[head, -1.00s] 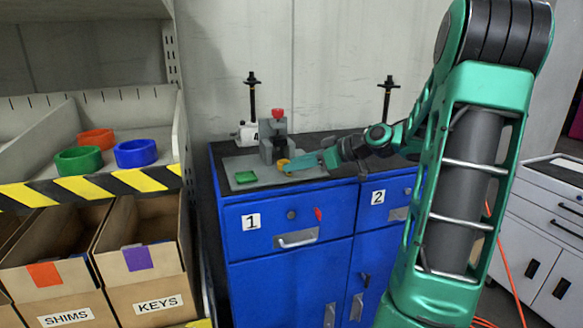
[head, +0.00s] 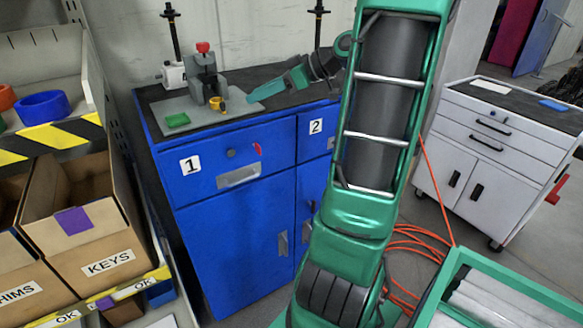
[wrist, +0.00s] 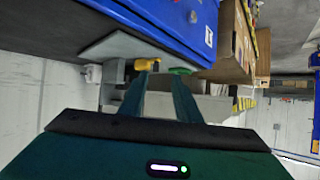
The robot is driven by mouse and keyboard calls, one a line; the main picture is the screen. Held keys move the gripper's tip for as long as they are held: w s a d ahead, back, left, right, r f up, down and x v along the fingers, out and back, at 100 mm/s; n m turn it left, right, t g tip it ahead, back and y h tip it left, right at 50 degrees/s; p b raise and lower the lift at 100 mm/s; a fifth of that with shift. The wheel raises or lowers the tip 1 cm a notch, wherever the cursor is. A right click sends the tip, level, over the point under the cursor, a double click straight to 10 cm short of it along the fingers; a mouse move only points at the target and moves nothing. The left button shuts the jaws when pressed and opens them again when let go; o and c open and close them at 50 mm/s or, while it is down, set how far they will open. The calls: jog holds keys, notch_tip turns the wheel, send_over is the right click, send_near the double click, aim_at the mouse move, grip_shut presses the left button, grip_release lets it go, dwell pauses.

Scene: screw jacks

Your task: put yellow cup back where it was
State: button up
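The small yellow cup (head: 217,103) sits on the grey plate (head: 236,106) on top of the blue cabinet, at the front foot of a grey device (head: 206,82) with a red knob. I cannot tell whether it touches the device. The cup also shows in the wrist view (wrist: 146,64), beyond the fingertips. My gripper (head: 252,99) is to the right of the cup, apart from it, above the right edge of the plate. In the wrist view its two teal fingers (wrist: 166,76) stand apart with nothing between them.
A flat green piece (head: 178,120) lies on the plate's front left. Two black screw jacks (head: 172,35) (head: 318,25) stand at the back. Shelving with rings and boxes (head: 85,215) is at left. A grey cabinet (head: 490,150) and orange cable (head: 425,240) are at right.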

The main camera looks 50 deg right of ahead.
jog(key=s+a+f+m+g+h, duration=0.3)
jog(key=s+a+f+m+g, duration=0.15)
jog(key=a+f, duration=0.4)
jog(key=s+a+f+m+g+h, duration=0.1)
jog(key=s+f+m+g, duration=0.1)
jog(key=s, duration=0.8)
jog(key=s+a+f+m+g+h, duration=0.1)
jog(key=s+m+g, duration=0.3)
jog(key=s, duration=0.7)
jog(key=shift+a+f+m+h, duration=0.45)
jog(key=shift+f+m, duration=0.1)
jog(key=shift+f, duration=0.35)
